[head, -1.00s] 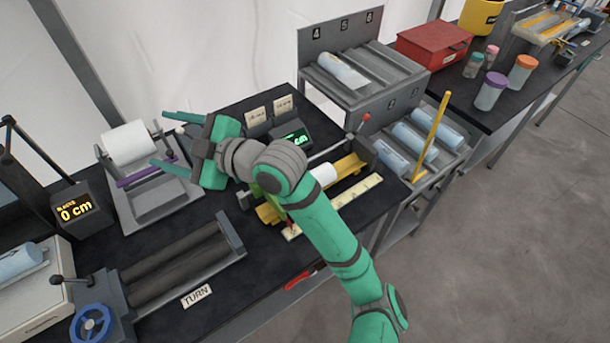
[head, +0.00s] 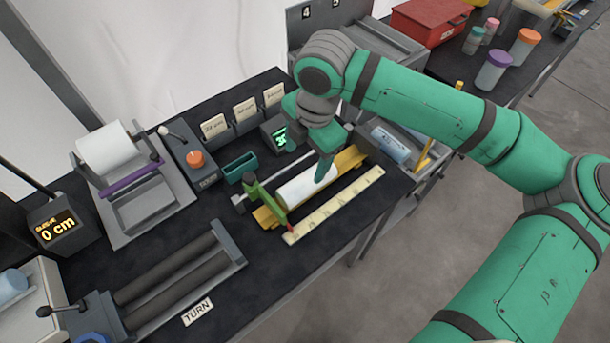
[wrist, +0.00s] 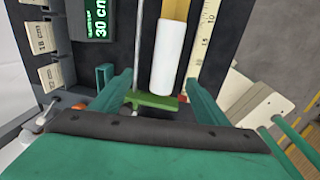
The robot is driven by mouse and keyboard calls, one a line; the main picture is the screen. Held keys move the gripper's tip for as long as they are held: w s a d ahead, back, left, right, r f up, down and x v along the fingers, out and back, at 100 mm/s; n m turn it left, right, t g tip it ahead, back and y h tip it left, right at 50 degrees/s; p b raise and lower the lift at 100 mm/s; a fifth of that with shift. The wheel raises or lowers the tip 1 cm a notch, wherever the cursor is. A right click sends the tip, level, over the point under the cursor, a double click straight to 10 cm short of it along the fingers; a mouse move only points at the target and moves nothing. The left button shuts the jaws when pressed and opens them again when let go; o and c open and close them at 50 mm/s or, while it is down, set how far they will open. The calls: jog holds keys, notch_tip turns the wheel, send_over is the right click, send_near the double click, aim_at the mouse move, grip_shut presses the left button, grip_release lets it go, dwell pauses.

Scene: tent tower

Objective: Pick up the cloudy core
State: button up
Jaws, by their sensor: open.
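A white, pale core (head: 302,190) lies in a yellow trough (head: 348,158) beside a ruler strip (head: 335,205). I cannot tell for sure that it is the cloudy core. It also shows in the wrist view (wrist: 171,58), ahead of and between the two finger lines. My gripper (head: 320,166) is open and empty, pointing down over the trough, with one finger seen in front of the core in the head view. In the wrist view both fingers (wrist: 158,82) stand apart, with a green stop (wrist: 155,101) between them.
A bluish cylinder (head: 390,143) lies on the lower rack at right, partly hidden by my arm. A display (wrist: 97,20) reading 30 cm and label cards (head: 245,115) stand behind the trough. Rollers (head: 170,265) lie front left; a white roll (head: 105,148) sits in a holder at left.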

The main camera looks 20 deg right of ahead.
aim_at(310, 177)
jog(key=shift+s+d, duration=0.25)
jog(key=shift+d, duration=0.3)
jog(key=shift+d+f, duration=0.15)
jog(key=shift+f, duration=0.15)
jog(key=f, duration=0.3)
jog(key=w+f, duration=0.1)
jog(key=f, duration=0.6)
jog(key=shift+w, duration=0.15)
jog(key=c, duration=1.5)
